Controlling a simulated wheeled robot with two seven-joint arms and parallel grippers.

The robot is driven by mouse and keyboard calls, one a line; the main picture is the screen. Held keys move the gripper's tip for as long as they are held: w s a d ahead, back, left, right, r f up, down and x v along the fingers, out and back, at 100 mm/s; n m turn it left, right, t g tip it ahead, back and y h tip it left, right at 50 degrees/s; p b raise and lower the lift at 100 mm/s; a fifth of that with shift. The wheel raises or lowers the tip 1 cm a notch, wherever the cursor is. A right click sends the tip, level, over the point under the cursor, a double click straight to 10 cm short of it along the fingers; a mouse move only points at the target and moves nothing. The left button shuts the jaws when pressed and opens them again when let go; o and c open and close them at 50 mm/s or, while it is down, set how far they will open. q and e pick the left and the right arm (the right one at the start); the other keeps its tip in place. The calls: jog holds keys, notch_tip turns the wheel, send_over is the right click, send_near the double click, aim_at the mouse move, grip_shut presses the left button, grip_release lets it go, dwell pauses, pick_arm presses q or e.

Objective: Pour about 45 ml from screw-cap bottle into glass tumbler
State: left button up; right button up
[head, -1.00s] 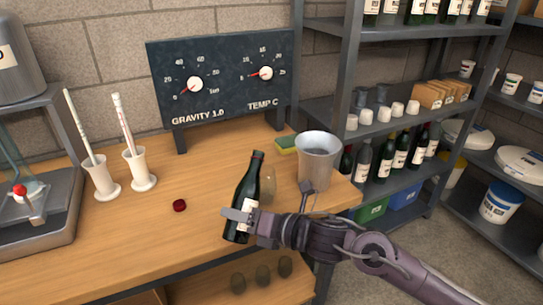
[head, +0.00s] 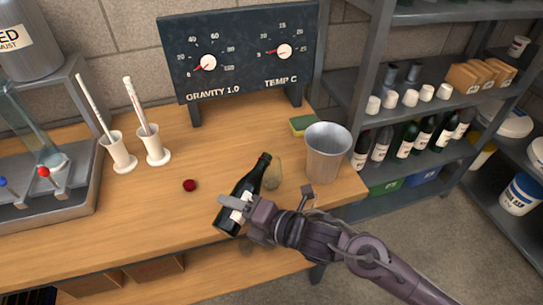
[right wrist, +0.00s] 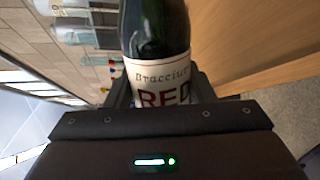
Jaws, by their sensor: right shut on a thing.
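The screw-cap bottle (head: 249,181) is dark green glass with a white label. My right gripper (head: 238,206) is shut around its lower body and holds it with the neck tilted to the right. In the right wrist view the bottle (right wrist: 155,32) stands between the fingers, its label reading "RED". The glass tumbler (head: 273,174) is a faint clear shape on the bench, just right of the bottle and partly behind it. The bottle's mouth appears near its rim; I cannot tell whether liquid flows. My left gripper is out of view.
A red cap (head: 190,185) lies on the wooden bench (head: 150,215). A metal beaker (head: 326,155) stands right of the tumbler, with a sponge (head: 302,124) behind it. A gauge panel (head: 240,55) stands at the back. White holders (head: 118,152) with tubes are at left.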

jog(key=shift+w+d+r, duration=0.1)
jog(key=shift+w+r, duration=0.05)
jog(key=shift+w, duration=0.05)
jog(key=shift+r+m+g+p, duration=0.3)
jog(key=shift+r+m+p, duration=0.5)
jog(key=shift+p, duration=0.8)
jog(key=shift+s+a+r, duration=0.1)
jog(key=shift+s+a, duration=0.1)
jog(key=shift+s, duration=0.15)
jog(key=shift+r+p, duration=0.25)
jog(key=shift+p, duration=0.2)
dwell(1.5)
